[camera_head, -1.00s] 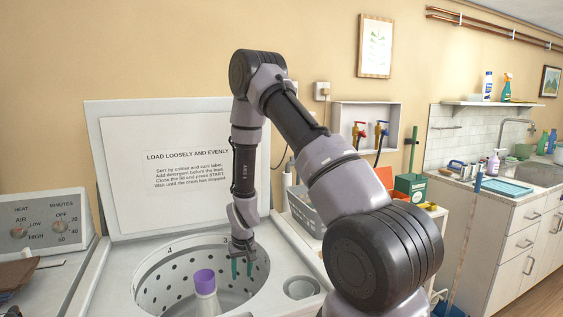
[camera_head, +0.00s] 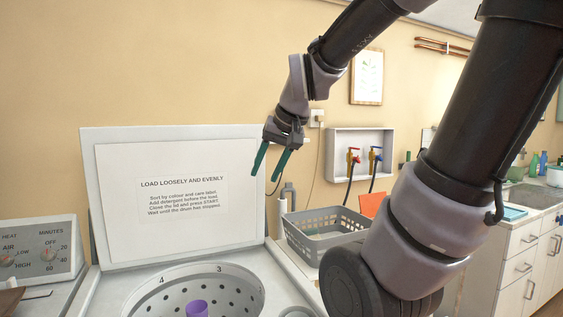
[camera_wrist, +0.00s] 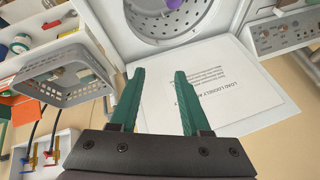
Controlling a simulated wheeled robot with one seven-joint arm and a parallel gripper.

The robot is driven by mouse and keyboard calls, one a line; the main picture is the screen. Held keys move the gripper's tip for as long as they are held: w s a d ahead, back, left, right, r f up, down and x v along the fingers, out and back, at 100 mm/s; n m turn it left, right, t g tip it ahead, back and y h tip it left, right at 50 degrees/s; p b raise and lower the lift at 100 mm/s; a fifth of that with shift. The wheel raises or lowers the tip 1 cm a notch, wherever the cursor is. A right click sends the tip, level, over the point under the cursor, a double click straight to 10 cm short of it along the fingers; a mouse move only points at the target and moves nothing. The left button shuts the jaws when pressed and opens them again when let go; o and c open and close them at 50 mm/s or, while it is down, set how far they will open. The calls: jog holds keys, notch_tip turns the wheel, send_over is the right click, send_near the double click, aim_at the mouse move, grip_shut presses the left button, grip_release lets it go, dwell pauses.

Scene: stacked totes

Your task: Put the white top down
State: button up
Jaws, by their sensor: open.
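The white top (camera_head: 180,158) is the washer's lid. It stands raised, leaning back near the wall, with its printed loading notice facing me. Below it is the round drum opening (camera_head: 205,272) with a perforated wall and a purple agitator cap (camera_head: 197,308). My gripper (camera_head: 267,174) is open and empty, fingers pointing down, at the lid's upper right edge in the head view. In the wrist view my gripper (camera_wrist: 159,73) has its green fingers apart, with the lid (camera_wrist: 232,82) behind and to the right. I see no clear contact with the lid.
A grey basket (camera_head: 325,232) stands right of the washer, below a wall box (camera_head: 360,155) with red and blue taps. A control panel (camera_head: 38,250) is at the left. A counter with a sink lies far right. The air above the drum is clear.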

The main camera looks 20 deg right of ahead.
jog(key=s+r+t, duration=0.1)
jog(key=s+r, duration=0.1)
jog(key=s, duration=0.4)
jog(key=shift+s+d+r+m, duration=0.15)
jog(key=shift+d+r+m, duration=0.1)
jog(key=shift+d+m, duration=0.2)
